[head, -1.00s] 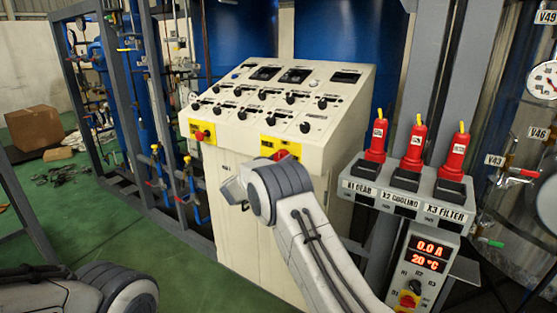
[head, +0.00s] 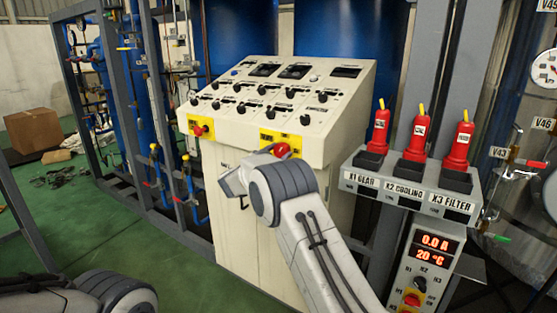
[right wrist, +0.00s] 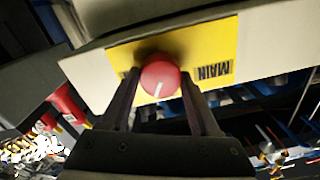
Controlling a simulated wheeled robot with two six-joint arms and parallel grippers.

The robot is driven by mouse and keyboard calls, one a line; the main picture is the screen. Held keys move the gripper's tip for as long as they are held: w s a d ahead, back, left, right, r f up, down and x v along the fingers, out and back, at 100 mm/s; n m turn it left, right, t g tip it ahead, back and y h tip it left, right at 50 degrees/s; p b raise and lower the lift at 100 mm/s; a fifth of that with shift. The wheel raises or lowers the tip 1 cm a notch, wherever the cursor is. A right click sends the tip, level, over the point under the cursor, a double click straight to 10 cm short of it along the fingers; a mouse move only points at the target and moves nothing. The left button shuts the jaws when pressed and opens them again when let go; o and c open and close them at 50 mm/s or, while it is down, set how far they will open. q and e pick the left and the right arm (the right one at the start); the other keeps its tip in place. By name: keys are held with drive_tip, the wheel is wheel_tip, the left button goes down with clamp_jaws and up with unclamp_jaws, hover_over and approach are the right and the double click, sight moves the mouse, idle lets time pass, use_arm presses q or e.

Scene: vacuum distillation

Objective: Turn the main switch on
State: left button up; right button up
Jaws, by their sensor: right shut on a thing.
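The main switch is a red knob (head: 281,150) on a yellow plate at the front right of the white control console (head: 240,230). In the right wrist view the red knob (right wrist: 160,75) sits between my two fingers, with a white mark on its face and "MAIN" printed on the yellow plate (right wrist: 212,52) beside it. My right gripper (right wrist: 160,92) is shut on the knob. In the head view my right wrist hides most of the gripper, and the fingertips are hard to make out. Only a part of my left arm shows at the lower left; its gripper is out of view.
A second red knob (head: 201,130) on a yellow plate is at the console's left. A shelf (head: 410,184) with three red plugs stands to the right, above a box with red digital displays (head: 433,254). A cardboard box (head: 34,129) lies at the far left. Green floor is open at left.

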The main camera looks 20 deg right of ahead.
drive_tip(key=m+b, duration=0.4)
drive_tip(key=m, duration=0.1)
drive_tip(key=m+b, duration=0.2)
drive_tip(key=shift+f+m, duration=0.3)
drive_tip(key=shift+r+m+b, duration=0.1)
drive_tip(key=shift+m+b, duration=1.45)
drive_tip(key=shift+m, duration=0.75)
drive_tip(key=o, duration=1.4)
drive_tip(key=shift+c, duration=0.2)
drive_tip(key=shift+s+a, duration=0.1)
drive_tip(key=b+v, duration=0.1)
drive_tip(key=v, duration=0.9)
drive_tip(key=shift+a, duration=0.2)
